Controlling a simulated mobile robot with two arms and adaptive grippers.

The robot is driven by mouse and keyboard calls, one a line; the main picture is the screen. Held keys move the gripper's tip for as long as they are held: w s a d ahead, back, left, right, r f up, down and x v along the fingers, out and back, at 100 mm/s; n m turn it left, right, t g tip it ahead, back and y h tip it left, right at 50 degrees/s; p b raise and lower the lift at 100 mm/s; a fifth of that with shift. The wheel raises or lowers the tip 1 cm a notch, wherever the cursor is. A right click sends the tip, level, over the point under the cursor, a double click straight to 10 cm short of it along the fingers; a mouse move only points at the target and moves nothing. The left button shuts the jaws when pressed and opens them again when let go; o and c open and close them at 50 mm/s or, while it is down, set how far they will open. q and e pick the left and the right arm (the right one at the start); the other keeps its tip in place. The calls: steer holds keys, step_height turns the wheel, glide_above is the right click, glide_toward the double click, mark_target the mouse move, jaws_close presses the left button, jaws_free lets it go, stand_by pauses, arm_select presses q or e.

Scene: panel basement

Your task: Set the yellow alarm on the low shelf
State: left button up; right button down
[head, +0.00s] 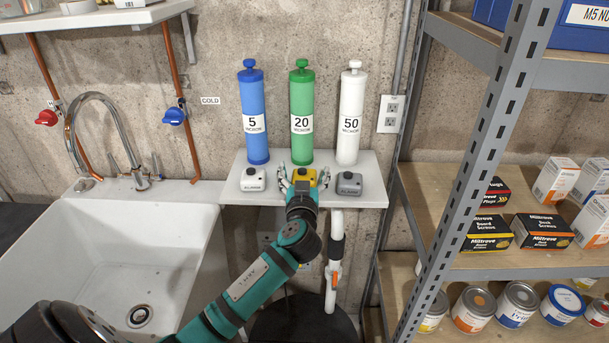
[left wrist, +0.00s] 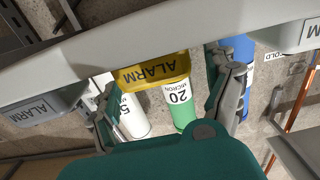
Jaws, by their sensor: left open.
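The yellow alarm (head: 305,176) sits at the front middle of the low white shelf (head: 375,190), in front of the green 20 micron cylinder (head: 301,115). In the left wrist view the yellow alarm (left wrist: 155,71) appears to rest against the shelf (left wrist: 215,30), its ALARM label showing. My left gripper (head: 303,181) is open, with one finger on each side of the alarm. In the left wrist view the left gripper (left wrist: 168,100) shows clear gaps between its fingers and the alarm. My right gripper is not in view.
A white alarm (head: 253,179) and a grey alarm (head: 349,183) flank the yellow one closely. Blue (head: 253,115) and white (head: 351,115) cylinders stand behind. A sink (head: 120,250) is at left; a metal rack (head: 480,150) with boxes and cans is at right.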

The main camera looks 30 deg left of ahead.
arm_select(q)
steer(key=shift+w+a, duration=0.2)
steer(key=shift+w, duration=0.2)
steer(key=shift+c, duration=0.2)
steer(key=c, duration=1.4)
